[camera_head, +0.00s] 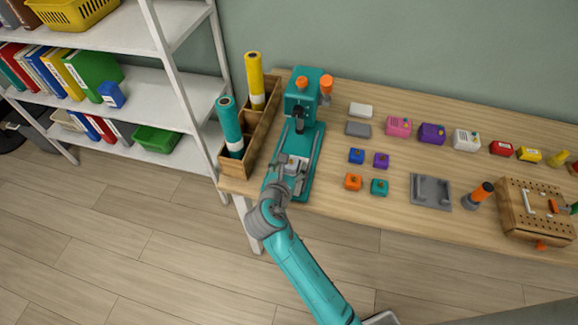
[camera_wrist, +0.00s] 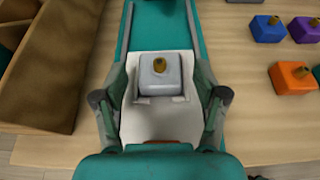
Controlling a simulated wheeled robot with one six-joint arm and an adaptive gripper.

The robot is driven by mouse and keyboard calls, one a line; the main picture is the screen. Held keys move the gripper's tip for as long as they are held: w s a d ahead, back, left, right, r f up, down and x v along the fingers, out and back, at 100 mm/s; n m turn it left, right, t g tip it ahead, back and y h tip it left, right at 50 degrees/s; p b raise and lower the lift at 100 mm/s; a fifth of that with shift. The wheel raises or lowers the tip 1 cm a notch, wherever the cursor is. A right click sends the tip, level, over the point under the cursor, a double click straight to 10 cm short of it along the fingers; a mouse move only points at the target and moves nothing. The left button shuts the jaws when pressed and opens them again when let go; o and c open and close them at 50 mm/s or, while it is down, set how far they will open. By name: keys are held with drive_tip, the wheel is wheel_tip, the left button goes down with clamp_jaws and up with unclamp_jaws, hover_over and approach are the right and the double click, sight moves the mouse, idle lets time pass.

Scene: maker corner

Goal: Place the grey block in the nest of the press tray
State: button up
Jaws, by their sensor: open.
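The grey block (camera_wrist: 160,75), pale with a brass knob on top, sits upright at the light press tray (camera_wrist: 150,122), behind its front part. It also shows in the head view (camera_head: 291,162), partly hidden by my gripper. The block looks level in the tray's nest; I cannot tell whether it is fully seated. The tray is on the teal press (camera_head: 304,185) base, in front of the press head. My gripper (camera_wrist: 161,97) is open, its fingers apart on either side of the tray, with gaps between them and the block.
A wooden divided box (camera_head: 262,128) with a teal and a yellow roll stands left of the press. Small blue, purple, orange and teal blocks (camera_head: 380,187) lie to the right. A grey fixture (camera_head: 431,191) and pegboard box (camera_head: 535,212) stand farther right.

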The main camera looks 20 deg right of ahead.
drive_tip(key=v, duration=1.2)
drive_tip(key=shift+f, duration=0.1)
drive_tip(key=s+d+f+m+t+y, duration=0.1)
drive_tip(key=s+d+f+m+y, duration=0.15)
drive_tip(key=s+f+m, duration=0.4)
drive_tip(key=s+d+f+m+y, duration=0.2)
drive_tip(key=s+f+m+y, duration=0.15)
drive_tip(key=s, duration=0.65)
drive_tip(key=s+d+r+m+t+y, duration=0.1)
drive_tip(key=s+r+m, duration=0.4)
drive_tip(key=s+m, duration=0.4)
drive_tip(key=s+d+r+m+t, duration=0.1)
drive_tip(key=s+r+m+t, duration=0.1)
drive_tip(key=s+r+m, duration=0.4)
drive_tip(key=s+m, duration=0.3)
drive_tip(key=shift+r+m+y, duration=0.25)
drive_tip(key=shift+m+y, duration=0.15)
